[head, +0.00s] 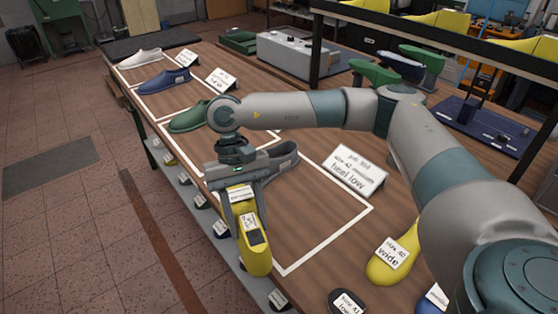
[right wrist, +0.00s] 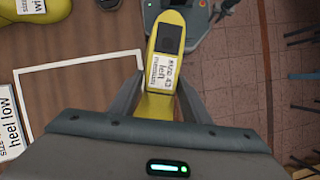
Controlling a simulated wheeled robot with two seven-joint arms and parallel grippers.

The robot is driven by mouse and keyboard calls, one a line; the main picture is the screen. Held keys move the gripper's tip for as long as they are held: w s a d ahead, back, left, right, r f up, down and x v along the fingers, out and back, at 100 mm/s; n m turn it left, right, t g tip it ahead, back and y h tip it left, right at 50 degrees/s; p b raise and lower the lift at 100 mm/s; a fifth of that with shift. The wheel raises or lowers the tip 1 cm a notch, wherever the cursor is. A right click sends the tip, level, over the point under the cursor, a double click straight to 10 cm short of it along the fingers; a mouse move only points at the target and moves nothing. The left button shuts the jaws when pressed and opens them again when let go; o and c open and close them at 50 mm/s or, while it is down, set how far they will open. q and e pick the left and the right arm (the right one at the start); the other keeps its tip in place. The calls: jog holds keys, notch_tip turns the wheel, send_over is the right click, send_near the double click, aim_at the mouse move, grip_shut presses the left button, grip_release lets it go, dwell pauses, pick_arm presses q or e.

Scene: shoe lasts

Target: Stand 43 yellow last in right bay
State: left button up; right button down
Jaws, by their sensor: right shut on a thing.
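My right gripper (head: 240,190) is shut on a yellow last (head: 256,252), which hangs below it near the front edge of the table. In the right wrist view the last (right wrist: 165,45) sits between the fingers (right wrist: 160,95), with a label reading size 43, left, medium. Its upright or tilted pose is hard to judge. The nearest white-outlined bay (head: 328,241) lies right of the held last; its outline (right wrist: 80,63) also shows in the right wrist view. A grey last (head: 283,160) stands behind the gripper, partly hidden. My left gripper is not in view.
A "heel low" card (head: 348,172) stands beside the bay. Another yellow last (head: 382,268), labelled size 40 wide, lies to the right. Green (head: 188,119), blue (head: 168,80) and white (head: 140,58) lasts stand farther back. A shelf with labels runs below the table's front edge.

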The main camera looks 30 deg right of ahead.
aim_at(251, 204)
jog(key=w+d+m, duration=0.1)
jog(key=w+m, duration=0.1)
jog(key=w+d+r+m+y, duration=0.1)
jog(key=w+d+m, duration=0.1)
jog(key=w+d+m+t+y, duration=0.1)
jog(key=w+d+m, duration=0.1)
jog(key=shift+w+r+m, duration=0.15)
jog(key=shift+w+m, duration=0.1)
jog(key=shift+m, duration=0.15)
jog(key=w+d+r+m+t+y, duration=0.1)
jog(key=w+d+m+t, duration=0.2)
jog(key=d+m, duration=0.4)
jog(key=w+d, duration=0.1)
jog(key=d, duration=0.2)
jog(key=shift+d+m, duration=0.3)
jog(key=shift+m, duration=0.1)
jog(key=shift+w, duration=0.1)
jog(key=shift+f, duration=1.45)
jog(key=shift+f+b, duration=0.2)
jog(key=shift+b, duration=0.1)
